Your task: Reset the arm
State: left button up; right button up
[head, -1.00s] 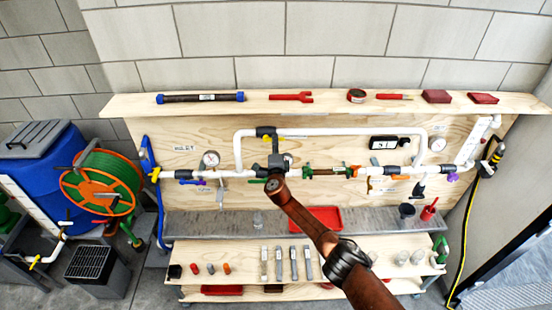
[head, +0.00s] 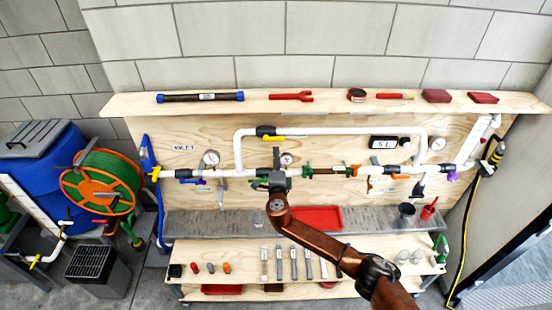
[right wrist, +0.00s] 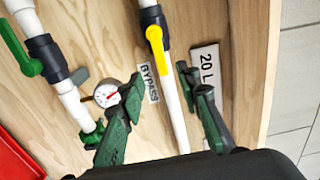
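My right arm rises from the bottom right in the head view. Its gripper (head: 277,164) is in front of the middle of the white pipe assembly (head: 330,131). In the right wrist view, the two dark green fingers of this gripper (right wrist: 160,75) stand apart with nothing between their tips. Beyond them are a round gauge (right wrist: 106,95), a BYPASS label (right wrist: 149,82) and a yellow valve handle (right wrist: 155,38) on a white pipe. I cannot tell how close the fingers are to the board. My left gripper is not in view.
A wooden shelf (head: 325,102) with tools runs above the pipe board. A red tray (head: 316,218) and a lower bench (head: 215,252) with several small parts lie below. A green hose reel (head: 102,184) and blue barrel (head: 40,165) stand at left.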

dwell(0.4)
